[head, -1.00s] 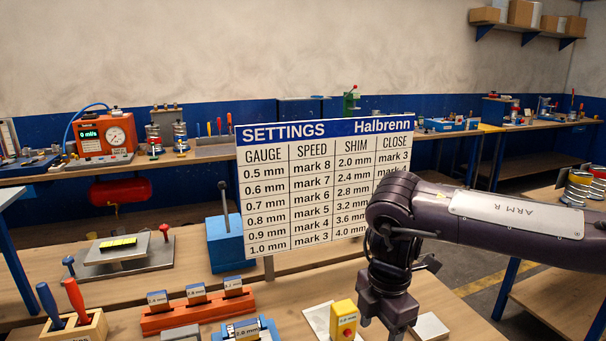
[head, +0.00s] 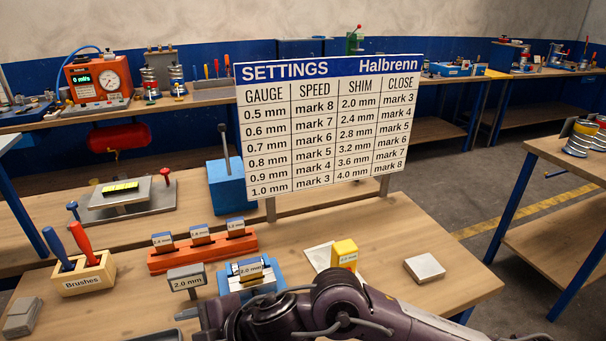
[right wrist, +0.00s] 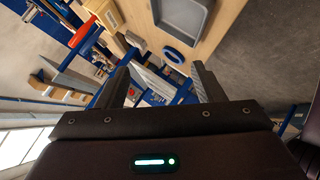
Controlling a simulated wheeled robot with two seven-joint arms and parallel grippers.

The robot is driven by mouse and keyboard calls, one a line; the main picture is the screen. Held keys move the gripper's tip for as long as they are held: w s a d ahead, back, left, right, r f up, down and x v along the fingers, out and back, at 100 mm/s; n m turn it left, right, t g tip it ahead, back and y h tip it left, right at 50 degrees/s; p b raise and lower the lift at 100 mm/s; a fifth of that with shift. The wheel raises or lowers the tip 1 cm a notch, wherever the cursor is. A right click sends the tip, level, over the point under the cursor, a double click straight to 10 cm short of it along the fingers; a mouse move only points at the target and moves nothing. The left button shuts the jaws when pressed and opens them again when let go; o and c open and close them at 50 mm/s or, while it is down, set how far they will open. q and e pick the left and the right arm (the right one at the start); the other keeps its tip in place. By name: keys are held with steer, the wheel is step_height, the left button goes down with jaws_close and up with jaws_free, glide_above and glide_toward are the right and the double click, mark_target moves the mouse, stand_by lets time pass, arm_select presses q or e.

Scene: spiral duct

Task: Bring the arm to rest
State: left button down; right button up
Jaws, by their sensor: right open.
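My right arm (head: 330,312) comes in from the lower right of the head view and lies low across the table's front. Its gripper is below or out of that picture. In the right wrist view my right gripper (right wrist: 163,84) has its two fingers spread apart, with nothing held between them. The fingers point toward the bench area, which appears tilted there. My left gripper shows in neither view.
The settings board (head: 325,125) stands mid-table. Near the arm are a blue fixture (head: 252,276), a 2.0 mm block (head: 187,279), a yellow block (head: 344,254) and a white block (head: 424,268). A grey tray (right wrist: 183,14) and blue ring (right wrist: 173,56) show in the wrist view.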

steer(key=w+d+m+t+h, duration=0.2)
steer(key=w+d+m+t, duration=0.1)
steer(key=d+m, duration=0.5)
steer(key=w+d+m+t+h, duration=0.3)
steer(key=d+m+t, duration=0.1)
steer(key=d+m, duration=0.35)
steer(key=s+d+f+m+g+h, duration=0.35)
steer(key=s+d+f, duration=0.3)
steer(key=d, duration=0.45)
steer(key=s+d+f+m+g+h, duration=0.2)
steer(key=s+d+f+m+g, duration=0.15)
steer(key=s+d+f, duration=0.55)
step_height(320, 180, down, 28)
steer(key=d+f, duration=0.1)
steer(key=d, duration=0.1)
steer(key=s+d+f+g, duration=0.1)
steer(key=s+d+f, duration=0.2)
steer(key=s+f, duration=1.3)
steer(key=s, duration=0.3)
steer(key=shift+s+g, duration=0.25)
steer(key=shift+g, duration=0.05)
